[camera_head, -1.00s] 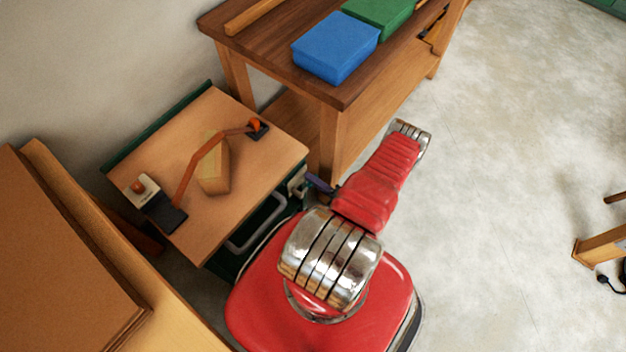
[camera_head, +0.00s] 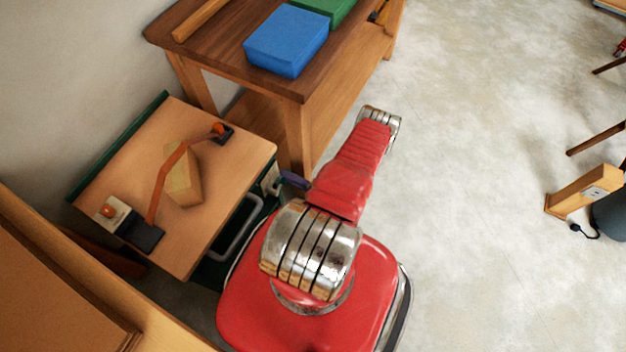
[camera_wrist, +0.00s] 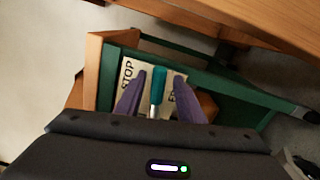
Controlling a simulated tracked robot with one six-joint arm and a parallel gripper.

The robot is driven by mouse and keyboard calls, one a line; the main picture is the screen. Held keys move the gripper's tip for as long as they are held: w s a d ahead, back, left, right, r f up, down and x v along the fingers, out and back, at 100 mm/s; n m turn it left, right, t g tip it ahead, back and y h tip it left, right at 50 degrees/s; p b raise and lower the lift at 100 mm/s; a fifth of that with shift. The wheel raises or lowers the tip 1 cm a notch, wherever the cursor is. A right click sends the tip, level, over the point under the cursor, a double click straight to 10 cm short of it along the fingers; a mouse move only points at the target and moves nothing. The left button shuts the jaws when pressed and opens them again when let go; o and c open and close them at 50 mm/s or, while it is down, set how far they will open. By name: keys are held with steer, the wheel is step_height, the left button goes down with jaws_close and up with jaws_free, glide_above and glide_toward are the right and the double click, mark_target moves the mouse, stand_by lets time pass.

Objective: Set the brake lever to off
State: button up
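A teal lever handle (camera_wrist: 157,86) shows in the wrist view, standing in front of a white panel (camera_wrist: 130,72) with black lettering. "STOP" is readable at the panel's left; the lettering at its right is partly hidden. My gripper (camera_wrist: 160,78) has two purple fingers, apart, one on each side of the lever, with visible gaps. I cannot tell how deep the lever sits between them. In the head view, a purple part of my gripper (camera_head: 295,180) shows beside the near side of the small bench; the lever and panel are hidden there.
The small wood-topped bench (camera_head: 235,160) carries an orange jointed lamp (camera_head: 166,178), a wooden block (camera_head: 184,180) and a white box with an orange knob (camera_head: 112,212). A larger table (camera_head: 220,45) with a blue box (camera_head: 287,40) stands behind. The floor (camera_head: 470,150) at right is mostly clear.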

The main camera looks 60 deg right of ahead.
steer(key=s, duration=1.2)
steer(key=shift+s+a, duration=0.15)
steer(key=shift+a, duration=0.1)
steer(key=shift+f, duration=0.1)
stand_by(0.5)
